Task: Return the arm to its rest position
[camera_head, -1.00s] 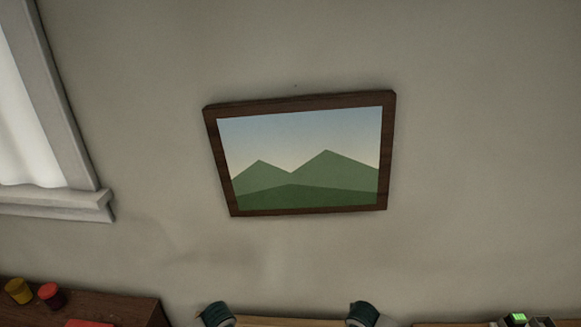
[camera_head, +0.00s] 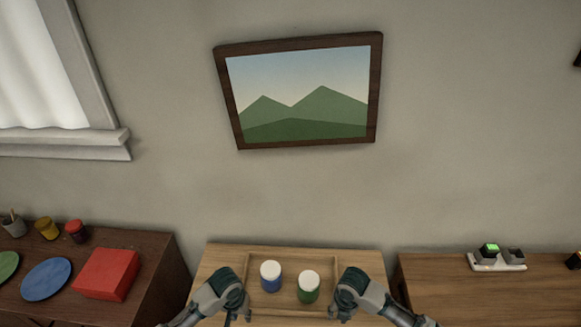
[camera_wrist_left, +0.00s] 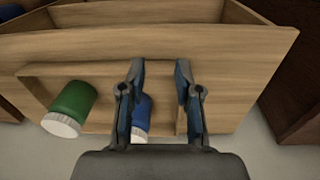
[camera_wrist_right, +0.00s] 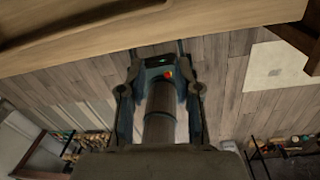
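My left gripper (camera_head: 238,314) is at the left side of a wooden tray (camera_head: 286,253) in the head view. In the left wrist view its fingers (camera_wrist_left: 160,85) stand apart, with part of the tray's end between them and no clear grip. My right gripper (camera_head: 343,311) is at the tray's right side. In the right wrist view its fingers (camera_wrist_right: 158,80) are apart; a dark cylindrical part, probably mine, shows between them. A blue jar (camera_head: 271,283) and a green jar (camera_head: 308,293), both white-lidded, stand in the tray.
The tray is on a light wooden table (camera_head: 215,262). A dark cabinet (camera_head: 150,262) at left holds a red box (camera_head: 106,274), a blue plate (camera_head: 46,278) and small pots. A right cabinet (camera_head: 440,285) holds a power strip (camera_head: 497,264). A framed picture (camera_head: 310,100) hangs on the wall.

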